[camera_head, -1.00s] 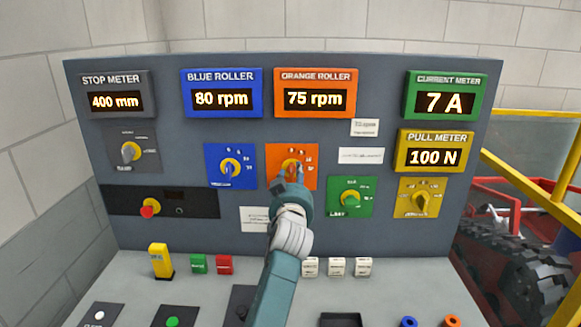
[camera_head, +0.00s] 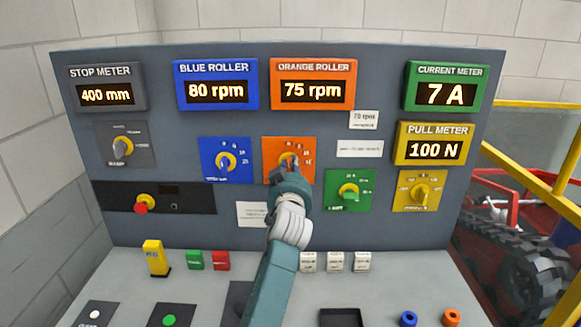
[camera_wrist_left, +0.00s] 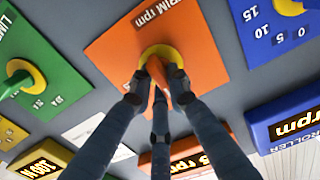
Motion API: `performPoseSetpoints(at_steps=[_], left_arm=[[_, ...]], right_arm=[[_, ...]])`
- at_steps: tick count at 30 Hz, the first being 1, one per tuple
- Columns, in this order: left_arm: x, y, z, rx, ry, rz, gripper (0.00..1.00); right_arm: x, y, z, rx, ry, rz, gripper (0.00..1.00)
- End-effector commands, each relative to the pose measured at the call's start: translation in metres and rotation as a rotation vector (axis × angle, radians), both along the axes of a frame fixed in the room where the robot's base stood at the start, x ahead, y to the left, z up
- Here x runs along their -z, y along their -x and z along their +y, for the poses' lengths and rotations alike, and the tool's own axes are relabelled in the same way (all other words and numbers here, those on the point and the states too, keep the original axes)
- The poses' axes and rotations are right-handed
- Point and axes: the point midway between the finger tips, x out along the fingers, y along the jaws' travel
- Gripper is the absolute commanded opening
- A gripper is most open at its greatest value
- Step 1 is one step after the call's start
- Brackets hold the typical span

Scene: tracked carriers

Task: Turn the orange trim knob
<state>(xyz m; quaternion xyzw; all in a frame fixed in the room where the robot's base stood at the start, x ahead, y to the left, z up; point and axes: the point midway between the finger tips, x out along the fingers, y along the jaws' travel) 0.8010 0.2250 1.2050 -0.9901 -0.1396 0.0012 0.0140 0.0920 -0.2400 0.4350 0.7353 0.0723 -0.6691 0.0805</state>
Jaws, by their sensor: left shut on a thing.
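The orange trim knob sits on an orange plate (camera_head: 303,176) below the orange roller meter (camera_head: 313,90), which reads 75 rpm. My left gripper (camera_head: 287,168) reaches up to the knob and hides most of it. In the left wrist view, the fingers of my left gripper (camera_wrist_left: 158,88) are closed around the orange knob (camera_wrist_left: 158,70), which has a yellow collar (camera_wrist_left: 161,52) on the orange plate. The fingers cover the knob's sides. My right gripper is not in view.
A blue knob (camera_head: 227,161) is close on the left and a green knob (camera_head: 348,191) on the lower right. A label reading 70 rpm (camera_head: 364,118) is above right. The desk holds a yellow block (camera_head: 156,258), several small blocks, and blue and orange rings (camera_head: 452,317).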

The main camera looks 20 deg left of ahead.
Motion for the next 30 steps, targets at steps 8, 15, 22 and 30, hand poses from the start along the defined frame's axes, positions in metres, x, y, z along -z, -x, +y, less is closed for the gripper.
performPoseSetpoints(at_steps=[8,15,22,30], left_arm=[[0.002,0.0,0.0,0.0,-0.147,0.046,0.0],[0.004,0.0,-0.001,-0.001,-0.305,0.093,0.0],[0.005,-0.001,-0.001,-0.001,-0.417,0.126,0.0],[0.005,0.0,-0.001,-0.001,-0.473,0.142,0.0]], right_arm=[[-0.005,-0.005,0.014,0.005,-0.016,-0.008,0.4],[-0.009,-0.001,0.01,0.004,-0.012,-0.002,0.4],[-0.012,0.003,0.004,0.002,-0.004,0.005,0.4],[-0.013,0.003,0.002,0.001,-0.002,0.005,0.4]])
